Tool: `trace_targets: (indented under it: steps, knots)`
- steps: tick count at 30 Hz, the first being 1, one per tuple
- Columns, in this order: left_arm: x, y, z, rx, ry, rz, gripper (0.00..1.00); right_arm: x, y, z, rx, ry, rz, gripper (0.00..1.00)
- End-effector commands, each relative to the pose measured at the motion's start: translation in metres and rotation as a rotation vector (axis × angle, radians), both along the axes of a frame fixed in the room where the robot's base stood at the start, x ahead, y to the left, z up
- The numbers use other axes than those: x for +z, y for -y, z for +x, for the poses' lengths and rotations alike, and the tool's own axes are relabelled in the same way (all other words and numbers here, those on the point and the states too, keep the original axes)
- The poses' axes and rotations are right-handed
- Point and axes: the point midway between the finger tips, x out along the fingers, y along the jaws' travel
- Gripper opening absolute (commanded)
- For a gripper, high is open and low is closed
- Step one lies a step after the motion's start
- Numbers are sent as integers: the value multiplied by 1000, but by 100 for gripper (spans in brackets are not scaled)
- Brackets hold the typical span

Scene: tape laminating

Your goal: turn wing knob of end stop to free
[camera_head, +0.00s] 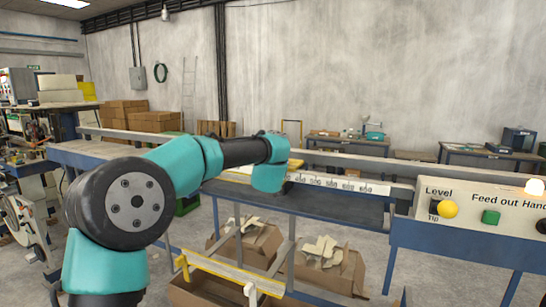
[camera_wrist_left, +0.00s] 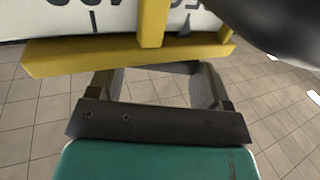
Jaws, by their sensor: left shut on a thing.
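The yellow end stop (camera_wrist_left: 75,57) lies across the white scale (camera_wrist_left: 105,20) in the left wrist view, with a yellow upright over the scale's face. My left gripper (camera_wrist_left: 165,72) reaches up under the yellow bar. A dark piece, apparently the wing knob (camera_wrist_left: 172,67), shows between its fingertips, mostly hidden, and the gripper is shut on it. The knob's angle cannot be told. In the head view my left arm covers the gripper and knob; a bit of yellow (camera_head: 295,163) shows behind the wrist, beside the numbered scale (camera_head: 340,184). My right gripper is not in view.
A control panel (camera_head: 490,212) with yellow and green buttons stands at the right. Cardboard boxes (camera_head: 330,262) with pale pieces sit below the blue-framed bench (camera_head: 375,213). A yellow bar (camera_head: 222,270) runs low in front. A dark rounded shape (camera_wrist_left: 285,25) fills the wrist view's upper right.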

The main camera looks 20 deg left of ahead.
Motion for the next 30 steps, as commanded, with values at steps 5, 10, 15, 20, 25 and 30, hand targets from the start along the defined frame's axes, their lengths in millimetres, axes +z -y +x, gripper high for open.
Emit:
trace_targets:
  steps: [5,10,15,20,25,30]
  knots:
    - [-1,5,2,139,0,-1,49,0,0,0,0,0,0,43]
    - [-1,7,3,302,0,0,49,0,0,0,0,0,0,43]
    - [-1,9,5,455,0,-1,49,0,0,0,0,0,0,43]
    - [-1,9,6,572,0,-1,49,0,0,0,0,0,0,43]
    - [0,10,7,656,0,0,49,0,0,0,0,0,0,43]
    - [0,10,7,699,0,1,49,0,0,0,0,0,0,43]
